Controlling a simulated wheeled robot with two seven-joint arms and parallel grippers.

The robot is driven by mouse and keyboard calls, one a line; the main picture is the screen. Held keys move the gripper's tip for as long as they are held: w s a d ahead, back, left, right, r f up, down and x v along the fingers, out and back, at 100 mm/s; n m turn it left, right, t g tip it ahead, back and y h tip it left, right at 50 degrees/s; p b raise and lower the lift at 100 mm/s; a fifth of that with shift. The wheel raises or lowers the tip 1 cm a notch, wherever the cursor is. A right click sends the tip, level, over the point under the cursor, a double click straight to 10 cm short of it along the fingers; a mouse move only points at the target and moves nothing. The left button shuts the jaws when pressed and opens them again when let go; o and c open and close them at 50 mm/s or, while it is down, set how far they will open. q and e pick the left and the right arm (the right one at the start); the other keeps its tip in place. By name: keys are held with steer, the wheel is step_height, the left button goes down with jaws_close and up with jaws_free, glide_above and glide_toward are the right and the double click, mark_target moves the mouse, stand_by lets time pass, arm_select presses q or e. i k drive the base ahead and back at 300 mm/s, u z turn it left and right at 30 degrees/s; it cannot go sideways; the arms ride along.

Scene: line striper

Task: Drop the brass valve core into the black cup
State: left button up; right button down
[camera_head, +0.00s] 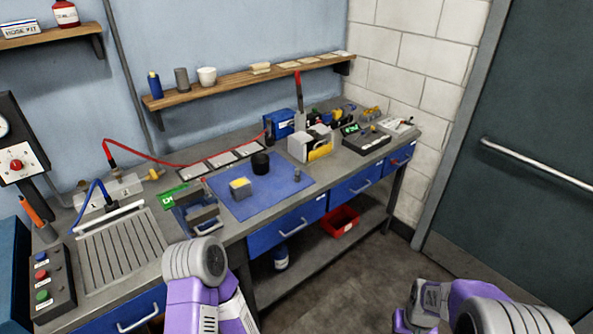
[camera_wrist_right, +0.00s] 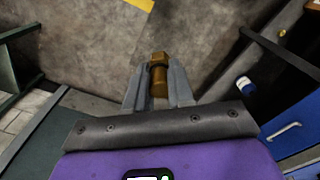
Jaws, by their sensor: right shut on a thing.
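The brass valve core (camera_wrist_right: 159,78) is held between the two grey fingers of my right gripper (camera_wrist_right: 158,88) in the right wrist view. Its wider head is at the far end, just beyond the fingertips. Behind it is only bare floor, so it is away from the bench top. The black cup (camera_head: 260,162) stands upright on the blue mat (camera_head: 262,198) on the bench in the head view. The right gripper and the core cannot be made out clearly in the head view. Parts of my left arm show at the bottom, but its gripper cannot be made out.
A small yellow-topped grey block (camera_head: 240,188) and a small grey piece (camera_head: 297,174) are on the mat. A grey fixture with a green label (camera_head: 182,195) stands left of it. A white and yellow holder (camera_head: 312,145) stands to the right. A red bin (camera_head: 340,220) sits below.

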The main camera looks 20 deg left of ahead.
mark_target(264, 169)
steer(key=u, duration=0.8)
steer(key=i, duration=0.35)
